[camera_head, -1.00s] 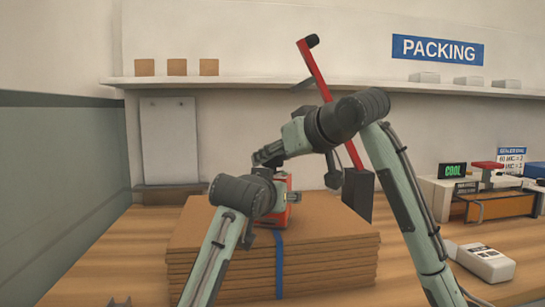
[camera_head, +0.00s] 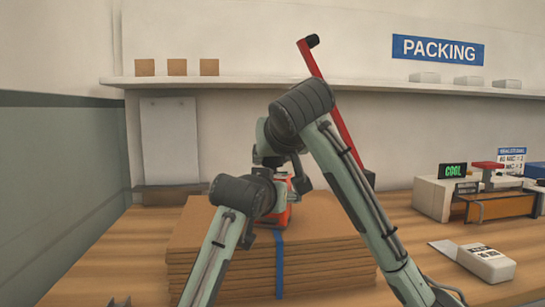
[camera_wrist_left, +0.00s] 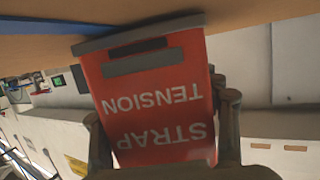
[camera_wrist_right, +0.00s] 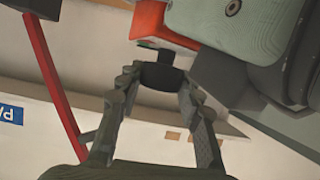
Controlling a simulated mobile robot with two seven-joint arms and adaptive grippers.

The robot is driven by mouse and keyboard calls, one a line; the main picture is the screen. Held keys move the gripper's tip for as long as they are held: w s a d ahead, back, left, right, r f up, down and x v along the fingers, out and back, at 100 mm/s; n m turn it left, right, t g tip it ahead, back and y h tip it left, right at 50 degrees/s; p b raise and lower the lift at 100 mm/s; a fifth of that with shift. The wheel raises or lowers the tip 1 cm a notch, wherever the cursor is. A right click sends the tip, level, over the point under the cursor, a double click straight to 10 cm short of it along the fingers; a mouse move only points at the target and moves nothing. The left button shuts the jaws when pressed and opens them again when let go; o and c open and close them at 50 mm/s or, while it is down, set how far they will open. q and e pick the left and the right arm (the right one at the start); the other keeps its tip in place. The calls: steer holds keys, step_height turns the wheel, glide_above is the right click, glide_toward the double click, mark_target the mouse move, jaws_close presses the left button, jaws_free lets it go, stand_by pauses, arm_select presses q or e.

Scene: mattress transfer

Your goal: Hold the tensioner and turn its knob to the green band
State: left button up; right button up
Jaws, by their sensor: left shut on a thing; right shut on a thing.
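The strap tensioner is a red-orange block (camera_head: 284,212) on top of the stacked cardboard (camera_head: 205,243), on the blue strap (camera_head: 279,262). Its face (camera_wrist_left: 155,100) reads STRAP TENSION in the left wrist view. My left gripper (camera_wrist_left: 162,120) is shut on the tensioner's body, one finger on each side. My right gripper (camera_wrist_right: 158,80) is shut on a dark round knob (camera_wrist_right: 160,76) beside the red body. In the head view my wrists hide most of the tensioner and the knob.
A red lever (camera_head: 325,90) with a black end slants up behind my right arm. A COOL display (camera_head: 453,170) and a sealing device stand at the right, with a white box (camera_head: 487,262) in front. A shelf (camera_head: 300,84) runs along the wall.

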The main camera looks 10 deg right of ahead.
arm_select(q)
steer(key=shift+r, duration=0.15)
arm_select(e)
steer(key=o, duration=1.2)
steer(key=v, duration=1.2)
arm_select(q)
steer(key=o, duration=2)
